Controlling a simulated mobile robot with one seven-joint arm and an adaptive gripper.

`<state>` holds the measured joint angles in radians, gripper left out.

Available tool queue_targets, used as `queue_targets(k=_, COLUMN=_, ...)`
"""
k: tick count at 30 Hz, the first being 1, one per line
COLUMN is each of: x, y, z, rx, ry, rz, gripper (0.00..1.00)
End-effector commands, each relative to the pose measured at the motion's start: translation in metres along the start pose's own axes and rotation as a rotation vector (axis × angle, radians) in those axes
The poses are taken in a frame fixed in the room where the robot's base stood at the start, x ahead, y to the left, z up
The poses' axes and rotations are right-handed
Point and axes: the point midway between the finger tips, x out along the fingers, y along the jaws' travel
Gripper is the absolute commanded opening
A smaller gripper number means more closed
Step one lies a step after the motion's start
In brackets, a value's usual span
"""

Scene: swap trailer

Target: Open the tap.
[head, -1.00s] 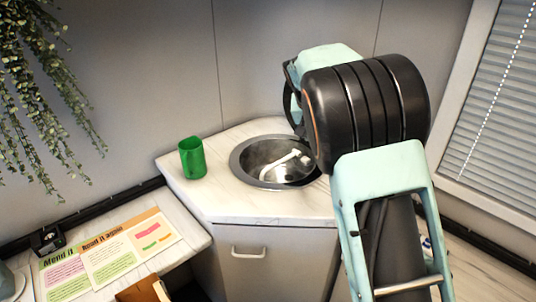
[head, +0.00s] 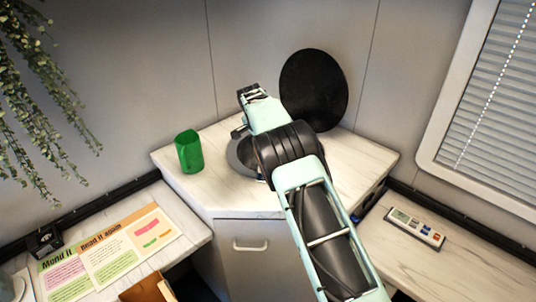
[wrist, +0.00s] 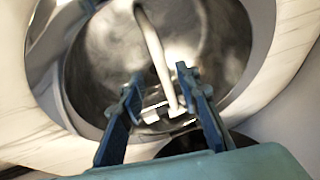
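The tap's pale, slim spout (wrist: 150,42) shows in the wrist view, running down across the steel sink basin (wrist: 98,62). Small bright fittings show near its lower end, too blurred to tell apart. My gripper (wrist: 158,84) has its two blue fingers spread, one on each side of the spout's lower part in the picture. I cannot tell whether they touch it. In the head view my arm covers the tap and most of the sink; only the left part of the sink rim (head: 236,156) shows.
A green cup (head: 189,152) stands on the counter left of the sink. A round black lid (head: 314,90) stands upright behind the sink, near the wall. A small device with a display (head: 415,228) lies on the right surface. The counter's right part is clear.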

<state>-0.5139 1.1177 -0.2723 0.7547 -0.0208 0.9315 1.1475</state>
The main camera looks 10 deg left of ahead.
Motion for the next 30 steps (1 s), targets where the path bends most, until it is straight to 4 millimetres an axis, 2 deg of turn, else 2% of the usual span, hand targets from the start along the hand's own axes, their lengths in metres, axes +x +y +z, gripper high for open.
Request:
queue_targets(k=6, x=0.031, y=0.000, z=-0.001, rx=-0.001, ry=0.000, rz=0.001, gripper=0.30)
queue_targets(k=11, x=0.044, y=0.000, z=0.000, rx=-0.001, ry=0.000, rz=0.000, gripper=0.30)
queue_targets(k=24, x=0.051, y=0.000, z=-0.001, rx=-0.001, ry=0.000, rz=0.000, gripper=0.30)
queue_targets(k=26, x=0.051, y=0.000, z=-0.001, rx=-0.001, ry=0.001, rz=0.000, gripper=0.26)
queue_targets(k=30, x=0.051, y=0.000, z=-0.001, rx=-0.001, ry=0.001, rz=0.000, gripper=0.10)
